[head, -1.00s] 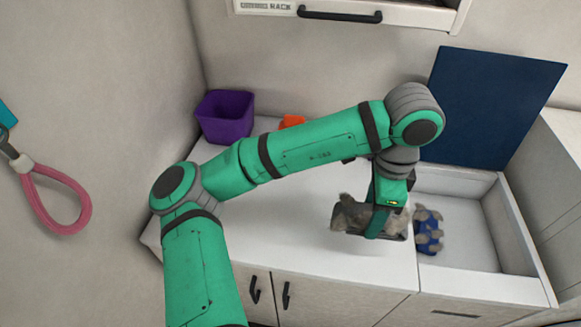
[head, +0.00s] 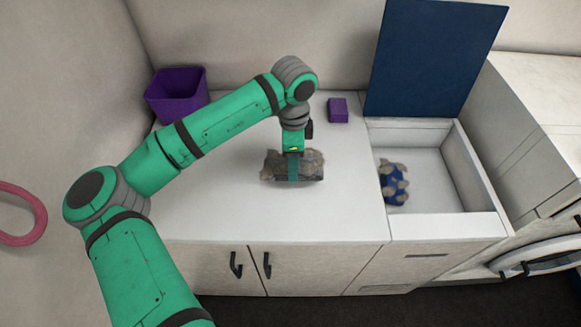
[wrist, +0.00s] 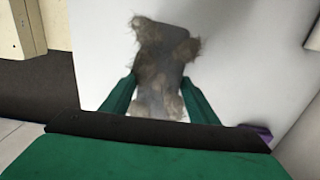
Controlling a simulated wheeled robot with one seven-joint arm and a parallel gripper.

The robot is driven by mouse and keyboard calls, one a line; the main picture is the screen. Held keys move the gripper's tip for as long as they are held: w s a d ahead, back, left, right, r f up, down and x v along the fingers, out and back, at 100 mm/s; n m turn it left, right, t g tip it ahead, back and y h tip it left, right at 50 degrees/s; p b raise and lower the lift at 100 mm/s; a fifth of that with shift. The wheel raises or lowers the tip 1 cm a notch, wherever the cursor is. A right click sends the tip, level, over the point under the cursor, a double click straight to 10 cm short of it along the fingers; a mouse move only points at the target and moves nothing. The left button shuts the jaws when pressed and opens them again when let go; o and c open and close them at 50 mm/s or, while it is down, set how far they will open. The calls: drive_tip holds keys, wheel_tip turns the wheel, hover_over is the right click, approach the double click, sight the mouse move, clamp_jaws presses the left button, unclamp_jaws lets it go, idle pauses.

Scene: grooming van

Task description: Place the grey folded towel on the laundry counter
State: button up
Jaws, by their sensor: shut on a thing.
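The grey folded towel (head: 308,164) is a grey-brown bundle with fuzzy tufts at its corners. My gripper (head: 292,168) points down and is shut on the towel's middle, over the white laundry counter (head: 220,217). In the wrist view the towel (wrist: 160,72) sits between my two green fingers (wrist: 155,88), with the white counter top behind it. I cannot tell whether the towel touches the counter or hangs just above it.
Right of the counter is a white open compartment (head: 430,178) holding a blue bundle with beige knobs (head: 393,184). Its navy lid (head: 425,60) stands raised. A purple bin (head: 177,98) and a small purple box (head: 338,110) stand at the back. The counter front is clear.

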drive_tip(key=f, duration=0.3)
drive_tip(key=shift+w+a, duration=0.3)
drive_tip(key=shift+a, duration=0.05)
drive_tip(key=shift+f, duration=0.55)
drive_tip(key=shift+f, duration=0.15)
drive_tip(key=o, duration=1)
drive_tip(key=shift+o, duration=0.2)
wheel_tip(320, 180, up, 12)
drive_tip(key=shift+r, duration=0.2)
